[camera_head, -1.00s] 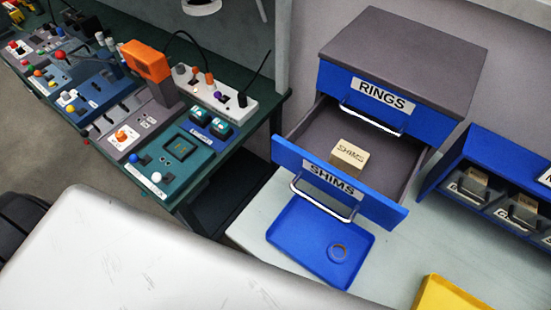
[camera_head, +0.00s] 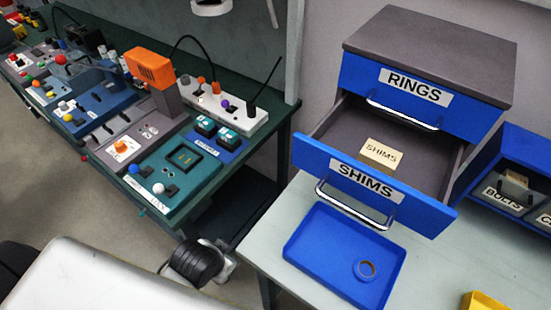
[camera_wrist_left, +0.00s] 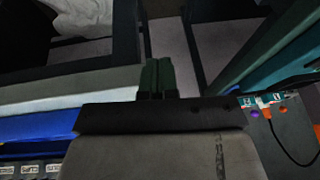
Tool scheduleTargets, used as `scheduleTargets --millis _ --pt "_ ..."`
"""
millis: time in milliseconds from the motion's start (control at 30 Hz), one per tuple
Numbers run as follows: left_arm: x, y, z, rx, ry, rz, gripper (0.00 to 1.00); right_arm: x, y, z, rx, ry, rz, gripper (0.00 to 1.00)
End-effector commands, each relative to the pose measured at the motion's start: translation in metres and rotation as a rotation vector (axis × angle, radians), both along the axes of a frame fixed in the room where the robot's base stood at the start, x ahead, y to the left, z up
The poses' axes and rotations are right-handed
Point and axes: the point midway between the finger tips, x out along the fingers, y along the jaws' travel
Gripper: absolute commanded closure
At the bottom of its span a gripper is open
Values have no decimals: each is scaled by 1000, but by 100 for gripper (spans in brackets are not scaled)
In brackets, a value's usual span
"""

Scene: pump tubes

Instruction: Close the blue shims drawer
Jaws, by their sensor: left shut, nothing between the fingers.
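The blue shims drawer (camera_head: 372,188) is pulled well out of its grey-and-blue cabinet (camera_head: 430,55) in the head view. Its front carries a SHIMS label and a metal bar handle (camera_head: 353,206). A tan box (camera_head: 381,155) labelled SHIMS lies inside the drawer. The rings drawer (camera_head: 420,92) above is shut. My left gripper (camera_wrist_left: 158,76) shows in the left wrist view with its dark fingers together and nothing between them. It is away from the drawer. My right gripper is not in view.
A blue tray (camera_head: 318,252) with a ring (camera_head: 365,270) lies on the pale table below the drawer front. Blue bins (camera_head: 512,185) stand to the right, and a yellow container (camera_head: 484,300) at the lower right. A green bench (camera_head: 190,210) with devices is at the left.

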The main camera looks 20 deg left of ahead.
Motion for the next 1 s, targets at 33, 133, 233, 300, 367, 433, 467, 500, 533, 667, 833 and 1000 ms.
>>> scheduleTargets --millis 33,133,233,300,367,433,467,500,533,667,833,1000 --pt "0 0 12 2 -17 -10 100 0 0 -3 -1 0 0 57" --pt "15 1 39 33 -124 -104 100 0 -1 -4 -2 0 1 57" --pt "39 2 51 77 -260 -240 100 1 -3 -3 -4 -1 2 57" --pt "55 1 61 108 -362 -339 100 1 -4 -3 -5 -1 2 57" --pt "68 -1 72 139 -454 -432 100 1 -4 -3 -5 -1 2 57" --pt "81 -4 86 178 -570 -550 100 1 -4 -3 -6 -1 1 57" --pt "87 -5 92 196 -623 -604 100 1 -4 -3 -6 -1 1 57" --pt "94 -6 102 223 -697 -682 100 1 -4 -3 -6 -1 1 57" --pt "98 -8 109 244 -754 -743 100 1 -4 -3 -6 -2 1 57" --pt "108 -13 145 334 -1015 -1017 100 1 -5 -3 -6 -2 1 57" --pt "101 -8 187 428 -1322 -1323 100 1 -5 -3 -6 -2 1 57" --pt "87 4 216 479 -1534 -1506 100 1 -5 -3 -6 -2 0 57"
